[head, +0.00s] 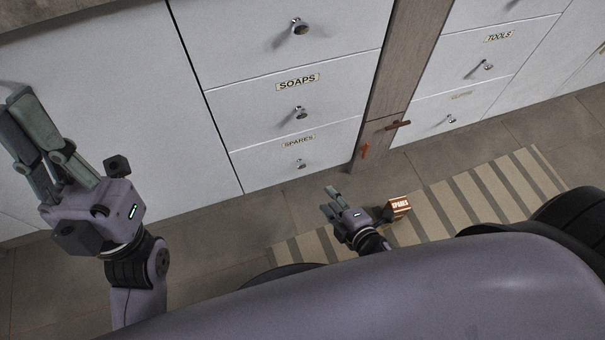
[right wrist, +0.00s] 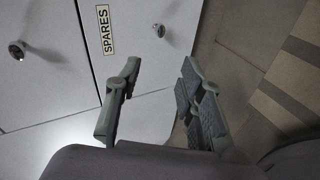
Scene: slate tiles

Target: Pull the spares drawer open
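The spares drawer (head: 275,165) is the lowest white drawer front under the soaps drawer, and it looks flush and closed. Its label (head: 298,142) reads SPARES, and its round metal knob (head: 301,163) sits below the label. The right wrist view also shows the label (right wrist: 105,30) and the knob (right wrist: 160,30). My right gripper (head: 331,198) is near the floor in front of the drawer, apart from the knob. In the right wrist view its fingers (right wrist: 160,70) are spread with nothing between them. My left gripper (head: 14,106) is raised at the left; its finger gap is unclear.
The soaps drawer (head: 245,112) is directly above, with its own knob (head: 301,111). A wooden post (head: 385,80) with a brown handle (head: 398,124) stands to the right, before the tools drawer (head: 470,75).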

